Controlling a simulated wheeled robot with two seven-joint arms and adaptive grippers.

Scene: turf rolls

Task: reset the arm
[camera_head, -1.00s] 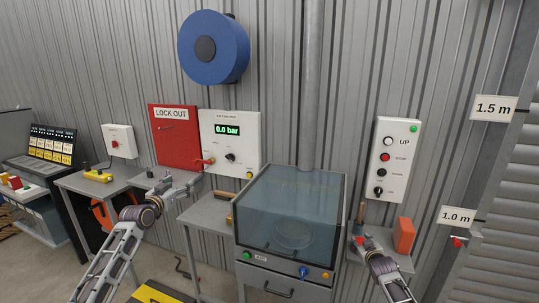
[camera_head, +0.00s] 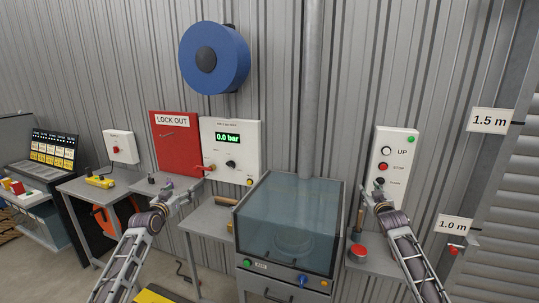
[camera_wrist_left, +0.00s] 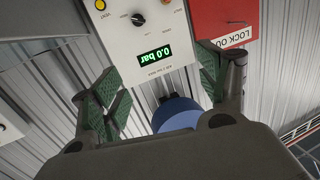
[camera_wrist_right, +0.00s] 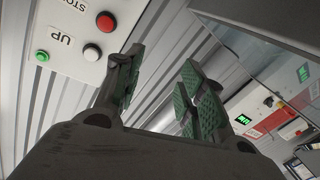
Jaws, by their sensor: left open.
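My left gripper (camera_head: 184,194) is open and empty, raised in front of the bench below the red LOCK OUT cabinet (camera_head: 176,146). In the left wrist view, its green-padded fingers (camera_wrist_left: 162,80) stand wide apart, with the 0.0 bar panel (camera_wrist_left: 146,20) beyond them. My right gripper (camera_head: 373,196) is raised in front of the lower part of the UP/STOP panel (camera_head: 396,142). In the right wrist view, its fingers (camera_wrist_right: 161,62) are apart with nothing between them. The panel's buttons show at the upper left there. No contact is visible.
A glass-lidded cabinet (camera_head: 285,228) stands between my arms. A small shelf with a red button (camera_head: 358,250) is under my right arm. A blue reel (camera_head: 214,58) hangs on the wall. A yellow device (camera_head: 100,181) lies on the left bench.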

